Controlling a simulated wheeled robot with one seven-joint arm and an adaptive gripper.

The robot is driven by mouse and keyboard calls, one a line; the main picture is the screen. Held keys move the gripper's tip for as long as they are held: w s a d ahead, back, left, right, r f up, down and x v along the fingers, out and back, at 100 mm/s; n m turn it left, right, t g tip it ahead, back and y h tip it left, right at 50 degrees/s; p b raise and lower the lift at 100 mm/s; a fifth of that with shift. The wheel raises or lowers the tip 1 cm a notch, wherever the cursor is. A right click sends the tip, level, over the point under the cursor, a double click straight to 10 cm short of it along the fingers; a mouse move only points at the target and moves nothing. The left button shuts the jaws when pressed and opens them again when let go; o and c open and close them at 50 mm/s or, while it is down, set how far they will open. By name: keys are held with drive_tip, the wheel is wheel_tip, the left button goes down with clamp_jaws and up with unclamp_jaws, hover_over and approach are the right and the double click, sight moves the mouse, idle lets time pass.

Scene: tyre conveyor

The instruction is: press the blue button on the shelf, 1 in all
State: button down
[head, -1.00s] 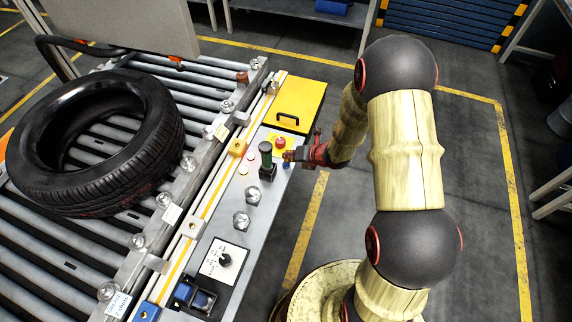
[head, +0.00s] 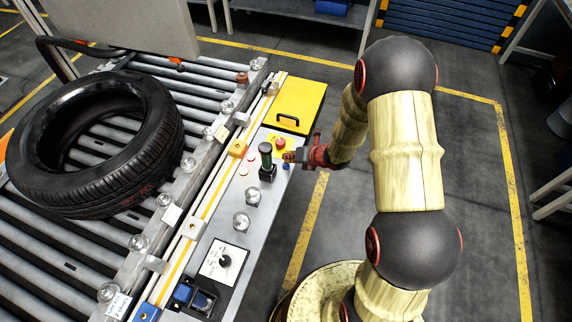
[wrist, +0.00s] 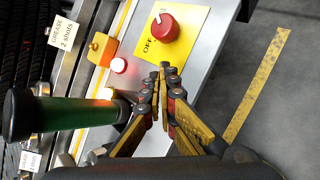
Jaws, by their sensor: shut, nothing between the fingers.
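A small round blue button (head: 286,166) sits on the grey shelf (head: 222,227) along the conveyor, near its right edge. My gripper (head: 287,156) is shut and empty, with its fingertips just beside and slightly beyond the button in the head view. I cannot tell whether they touch anything. In the wrist view the closed fingertips (wrist: 165,70) are over the shelf below a red knob; the blue button cannot be made out there and may be hidden by the fingers.
Blue square switches (head: 203,301) are at the shelf's near end. A tyre (head: 160,165) lies on the rollers. The floor to the right is clear.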

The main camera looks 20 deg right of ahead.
sight(288, 164)
drive_tip(key=shift+f, duration=0.15)
drive_tip(key=shift+f+b, duration=0.3)
drive_tip(key=shift+b, duration=0.1)
drive_tip(key=shift+f+b, duration=0.45)
drive_tip(key=shift+f, duration=0.05)
idle(0.6)
drive_tip(key=shift+r, duration=0.1)
drive_tip(key=shift+r+p, duration=0.7)
drive_tip(key=shift+r, duration=0.15)
wheel_tip(288, 164, up, 5)
drive_tip(key=p, duration=0.4)
idle(1.0)
